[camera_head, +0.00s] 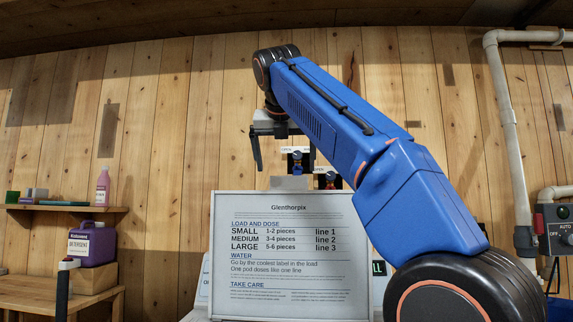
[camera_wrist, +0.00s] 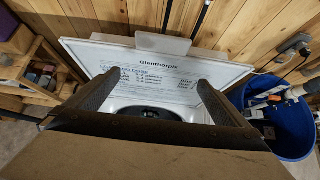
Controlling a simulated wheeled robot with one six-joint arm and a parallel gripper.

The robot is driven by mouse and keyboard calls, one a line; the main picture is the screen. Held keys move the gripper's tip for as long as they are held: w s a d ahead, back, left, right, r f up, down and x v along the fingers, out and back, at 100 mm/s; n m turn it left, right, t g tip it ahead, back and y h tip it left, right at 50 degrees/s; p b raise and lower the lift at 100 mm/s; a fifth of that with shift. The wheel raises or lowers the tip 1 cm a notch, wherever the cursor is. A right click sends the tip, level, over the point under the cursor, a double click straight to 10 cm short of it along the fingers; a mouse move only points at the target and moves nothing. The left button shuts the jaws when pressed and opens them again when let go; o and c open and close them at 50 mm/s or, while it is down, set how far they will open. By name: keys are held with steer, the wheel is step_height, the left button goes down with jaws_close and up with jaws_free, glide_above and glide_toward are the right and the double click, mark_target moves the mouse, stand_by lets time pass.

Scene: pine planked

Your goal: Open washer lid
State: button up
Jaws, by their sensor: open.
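The washer lid (camera_head: 290,302) stands raised and tilted back, its white underside with printed loading instructions facing me in the head view. In the wrist view the lid (camera_wrist: 225,73) stands behind the round washer opening (camera_wrist: 145,112), which is uncovered with a dark interior. My gripper (camera_head: 284,155) is above the lid's top edge in the head view, its fingers spread and pointing down with nothing between them. In the wrist view my gripper (camera_wrist: 160,80) frames the lid and opening from both sides. Much of the washer body is hidden.
A purple detergent jug (camera_head: 92,244) stands on a wooden box at left, and a pink bottle (camera_head: 102,185) on a shelf above. A blue bin (camera_wrist: 285,130) stands right of the washer. White pipes (camera_head: 509,120) and a control box (camera_head: 560,225) are at right.

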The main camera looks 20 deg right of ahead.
steer(key=shift+s+a, duration=0.25)
steer(key=shift+s, duration=0.35)
steer(key=shift+s+a, duration=0.2)
steer(key=shift+s, duration=0.35)
